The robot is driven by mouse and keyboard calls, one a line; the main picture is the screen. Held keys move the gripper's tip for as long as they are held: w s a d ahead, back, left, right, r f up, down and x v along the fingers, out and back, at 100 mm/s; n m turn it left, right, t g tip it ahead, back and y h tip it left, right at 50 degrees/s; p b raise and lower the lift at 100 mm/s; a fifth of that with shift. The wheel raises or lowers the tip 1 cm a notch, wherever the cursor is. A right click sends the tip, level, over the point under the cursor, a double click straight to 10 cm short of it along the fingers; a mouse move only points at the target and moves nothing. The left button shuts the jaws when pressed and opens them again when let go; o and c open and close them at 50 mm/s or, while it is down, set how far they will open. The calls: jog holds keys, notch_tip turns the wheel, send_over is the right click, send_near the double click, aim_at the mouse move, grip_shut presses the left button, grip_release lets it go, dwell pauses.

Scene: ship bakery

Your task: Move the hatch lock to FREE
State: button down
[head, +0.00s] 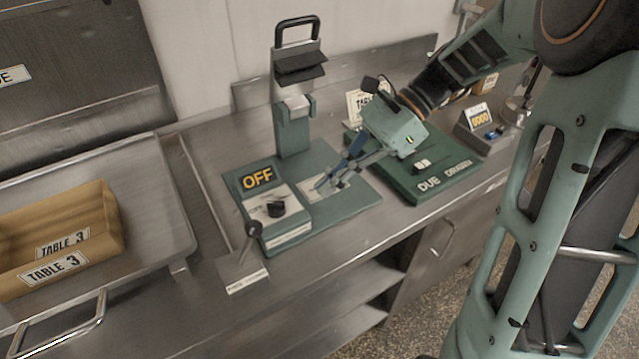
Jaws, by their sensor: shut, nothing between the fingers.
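A small metal block with a short lever (244,262) stands at the counter's front edge, left of the green machine. The lever has a round black knob and leans up and to the right. The label on the block is too small to read, so I cannot confirm that it is the hatch lock or read a FREE mark. My gripper (327,184) is shut and empty. It is over the right part of the green machine's base (345,207), to the right of the lever and apart from it. I cannot tell whether its fingertips touch the plate there.
The green machine has an OFF display (257,177), a black knob (276,209) and an upright handle (297,30). A wooden TABLE 3 crate (105,215) sits on a metal tray (172,225) at left.

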send_near(247, 245)
notch_tip(247, 245, down, 3)
jog(key=w+d, duration=0.2)
jog(key=a, duration=0.1)
jog(key=s+a, duration=0.1)
jog(key=a, duration=0.1)
jog(key=shift+s+a+r, duration=0.15)
jog(key=shift+s+r, duration=0.25)
jog(key=shift+r, duration=0.1)
jog(key=shift+s+a+r+h+p, duration=0.2)
jog(key=shift+a+r+h+p, duration=0.15)
jog(key=shift+p, duration=0.4)
